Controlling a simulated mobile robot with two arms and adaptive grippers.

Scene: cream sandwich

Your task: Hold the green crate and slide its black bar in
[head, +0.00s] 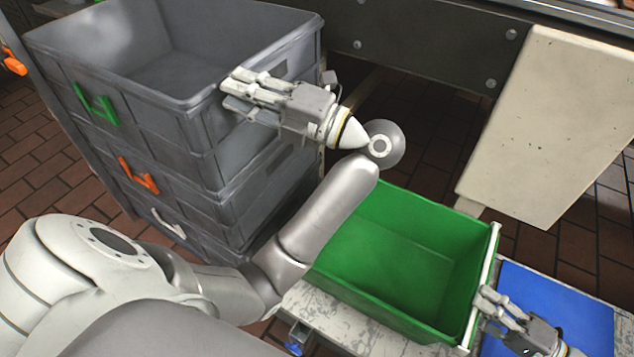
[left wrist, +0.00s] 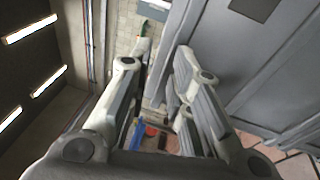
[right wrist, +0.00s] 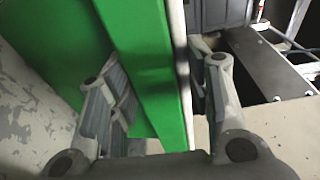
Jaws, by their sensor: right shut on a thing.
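The green crate (head: 400,250) is open-topped and stands on a worn white surface in the head view, partly hidden behind my left arm. A pale strip (head: 487,275) runs along its right rim. My right gripper (head: 482,300) is shut on the crate's right wall; in the right wrist view the green wall (right wrist: 150,70) is between its fingers. I cannot make out the black bar in these frames.
Stacked grey crates (head: 210,140) with coloured handles stand at the left. A blue panel (head: 590,320) lies right of the green crate. A pale block (head: 545,120) stands behind it, and a dark beam (head: 420,45) crosses the back. The worn surface (head: 345,325) is bare in front.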

